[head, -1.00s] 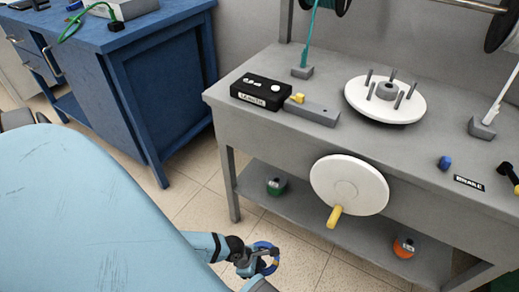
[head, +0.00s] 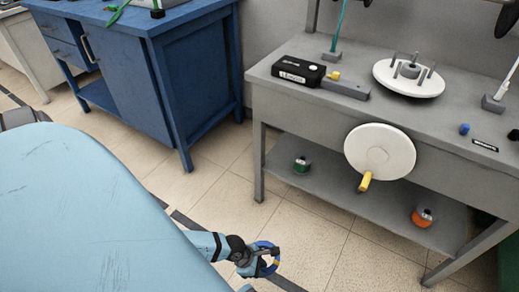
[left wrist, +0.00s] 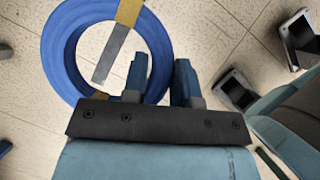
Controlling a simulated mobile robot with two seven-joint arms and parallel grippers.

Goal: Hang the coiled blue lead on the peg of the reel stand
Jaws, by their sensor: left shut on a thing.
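The blue lead is coiled into a ring (head: 265,244) with a yellow band, low in the middle of the head view. My left gripper (head: 258,260) is shut on the coil's rim and holds it in the air over the floor. In the left wrist view the coil (left wrist: 52,50) spreads up and left of the fingers (left wrist: 158,78), its right side running between them. A yellow and grey strip crosses the ring. Parts of dark reels (head: 508,22) show at the top right. I cannot make out which peg belongs to the reel stand. My right gripper is not in view.
A grey bench (head: 285,95) with a lower shelf stands at the right, bearing a pegged white turntable (head: 425,87) and a black box (head: 299,72). A white disc (head: 380,140) with a yellow handle sticks out at its front. A blue cabinet (head: 135,90) stands behind left. Floor between is clear.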

